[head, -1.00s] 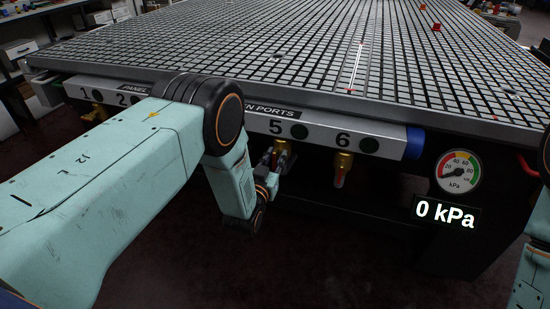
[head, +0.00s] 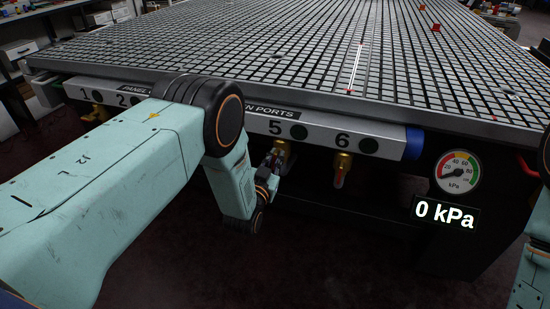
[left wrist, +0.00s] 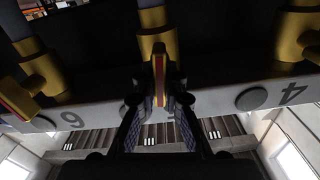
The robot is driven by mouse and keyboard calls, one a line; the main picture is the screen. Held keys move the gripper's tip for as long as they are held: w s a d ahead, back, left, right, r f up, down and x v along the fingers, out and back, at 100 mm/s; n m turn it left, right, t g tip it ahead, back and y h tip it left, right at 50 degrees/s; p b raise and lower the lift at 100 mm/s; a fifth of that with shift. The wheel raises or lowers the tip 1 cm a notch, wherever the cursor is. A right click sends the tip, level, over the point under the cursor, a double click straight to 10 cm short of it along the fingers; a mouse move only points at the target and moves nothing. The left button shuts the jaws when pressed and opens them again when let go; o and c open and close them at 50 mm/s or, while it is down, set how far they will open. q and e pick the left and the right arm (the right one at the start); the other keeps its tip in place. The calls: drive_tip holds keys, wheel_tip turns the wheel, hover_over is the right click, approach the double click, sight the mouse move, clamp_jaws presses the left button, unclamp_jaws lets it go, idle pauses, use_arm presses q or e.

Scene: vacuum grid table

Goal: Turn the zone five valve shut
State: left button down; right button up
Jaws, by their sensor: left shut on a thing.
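The zone five valve is a brass valve under the number 5 on the panel; its body (head: 283,146) shows just above my left gripper (head: 275,160) in the head view. In the left wrist view, which is upside down, the valve's brass body (left wrist: 157,38) is at top centre. Its red and yellow handle (left wrist: 158,75) stands between the fingers of my left gripper (left wrist: 158,92), which is shut on it. My left forearm hides valves three and four in the head view. My right gripper is out of view.
The panel rail (head: 320,133) runs under the grid table's (head: 300,70) front edge. A brass valve (head: 342,167) hangs under number 6, close to the right. The gauge (head: 458,172) and its display (head: 445,214) read 0 kPa.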

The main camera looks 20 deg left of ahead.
use_arm(q)
drive_tip(key=m, duration=0.4)
drive_tip(key=shift+d+f+m, duration=0.15)
drive_tip(key=shift+m, duration=0.15)
drive_tip(key=m, duration=0.3)
drive_tip(key=shift+m, duration=0.3)
drive_tip(key=m, duration=0.4)
drive_tip(key=shift+d+f, duration=0.1)
drive_tip(key=shift+f, duration=0.1)
drive_tip(key=shift+m, duration=2)
drive_tip(key=c, duration=1.4)
unclamp_jaws()
